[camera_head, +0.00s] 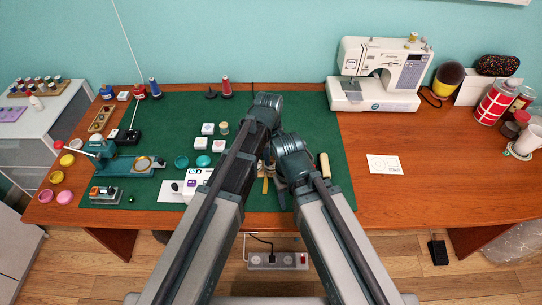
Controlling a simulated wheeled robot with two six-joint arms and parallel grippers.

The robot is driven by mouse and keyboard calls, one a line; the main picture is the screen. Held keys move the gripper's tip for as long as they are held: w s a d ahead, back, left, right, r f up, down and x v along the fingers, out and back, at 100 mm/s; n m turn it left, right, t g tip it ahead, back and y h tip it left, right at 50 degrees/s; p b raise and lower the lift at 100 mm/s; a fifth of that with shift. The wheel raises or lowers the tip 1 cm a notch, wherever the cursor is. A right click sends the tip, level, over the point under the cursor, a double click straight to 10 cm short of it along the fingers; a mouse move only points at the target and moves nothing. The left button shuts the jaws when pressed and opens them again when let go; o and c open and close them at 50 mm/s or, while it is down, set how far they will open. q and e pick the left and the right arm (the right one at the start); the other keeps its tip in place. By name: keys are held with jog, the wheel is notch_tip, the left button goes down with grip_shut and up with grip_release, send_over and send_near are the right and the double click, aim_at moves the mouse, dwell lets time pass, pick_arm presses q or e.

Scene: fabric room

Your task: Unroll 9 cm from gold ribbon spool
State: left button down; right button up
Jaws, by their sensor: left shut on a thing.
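My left gripper (266,172) is over the middle of the green mat, mostly hidden behind my own arm links. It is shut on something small. A narrow gold strip (265,186), which looks like ribbon, shows just below it. Tan and gold parts beside the fingers may be the gold ribbon spool, but the arms cover most of it. My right gripper (281,185) is close by on the right, dark and largely hidden under its wrist. I cannot tell whether its jaws are open or whether it touches the ribbon.
The green cutting mat (310,115) lies on the wooden table. Small white boxes (208,129), a small spool (224,128) and a beige roll (324,166) lie near my arms. A teal press (125,163) stands left, a sewing machine (380,75) back right.

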aim_at(272, 160)
pick_arm(q)
jog(key=n, duration=1.3)
jog(key=shift+n, duration=0.4)
dwell(0.4)
jog(key=c, duration=0.6)
grip_release()
jog(key=shift+r, duration=0.15)
pick_arm(e)
jog(key=shift+r, duration=0.15)
pick_arm(q)
jog(key=r+p, duration=1.3)
jog(key=p, duration=0.1)
jog(key=shift+s+d+r, duration=0.2)
jog(key=shift+s+r, duration=0.05)
jog(key=shift+r, duration=0.05)
pick_arm(e)
notch_tip(272, 160, up, 14)
jog(key=shift+f, duration=0.2)
